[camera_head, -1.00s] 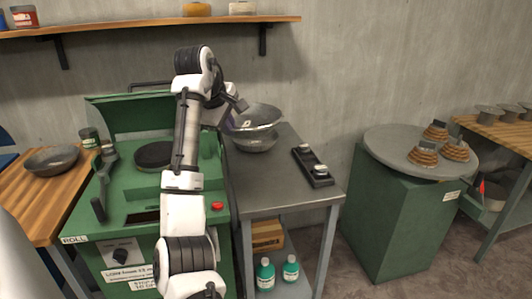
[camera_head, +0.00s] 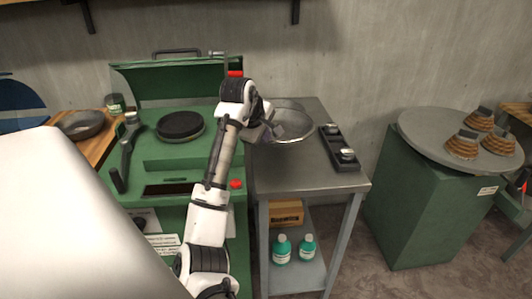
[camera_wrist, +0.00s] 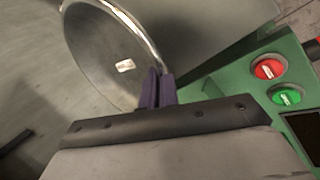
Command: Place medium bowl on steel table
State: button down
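My gripper (camera_wrist: 158,90) has its purple fingers closed on the rim of a shiny steel bowl (camera_wrist: 105,55) with a small white label inside. I take this as the medium bowl. In the head view the held bowl (camera_head: 294,126) is tilted, low over the steel table (camera_head: 305,172); whether it touches the tabletop is unclear. My gripper (camera_head: 272,130) reaches it from the left. A second bowl's rim (camera_head: 285,104) shows just behind it, mostly hidden.
A black tray with white-topped items (camera_head: 340,148) stands right of the bowls. A green machine (camera_head: 175,150) adjoins the table on the left. A round stand (camera_head: 425,135) with brown stacked pieces is at right. The table's front part is clear.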

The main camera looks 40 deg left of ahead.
jog(key=shift+f+p, duration=0.35)
jog(key=shift+f, duration=2.8)
jog(key=shift+f, duration=0.15)
jog(key=c, duration=1.7)
grip_release()
